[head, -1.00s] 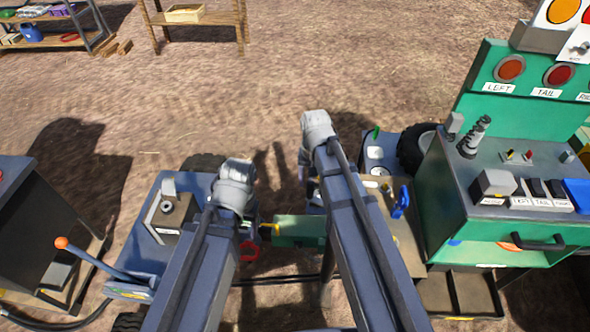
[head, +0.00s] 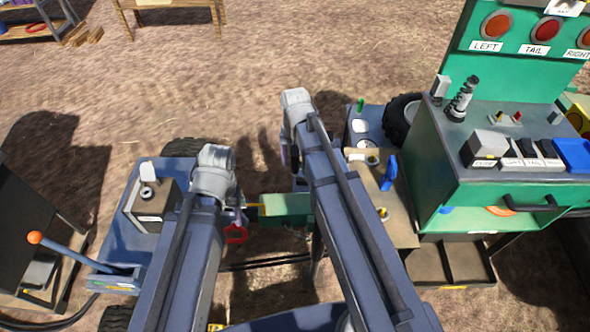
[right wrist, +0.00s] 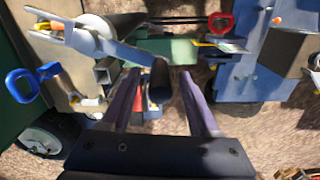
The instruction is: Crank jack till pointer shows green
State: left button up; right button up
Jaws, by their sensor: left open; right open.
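In the head view my right arm hides most of that gripper and the crank. My left gripper (head: 240,214) is open near a red ring handle (head: 236,234) and mostly hidden by its arm. I cannot make out the pointer or a green mark for it.
A green block (head: 286,206) lies between the arms. A blue handle (head: 389,173) is on a tan panel to the right. A green console (head: 500,200) with lamps stands further right. An orange-knobbed lever (head: 66,252) is at left. Open dirt lies beyond.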

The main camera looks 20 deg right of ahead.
notch_tip(320, 180, down, 2)
jog(key=shift+f+b, duration=0.1)
jog(key=shift+b, duration=0.45)
jog(key=shift+c, duration=0.3)
grip_shut()
dwell(0.7)
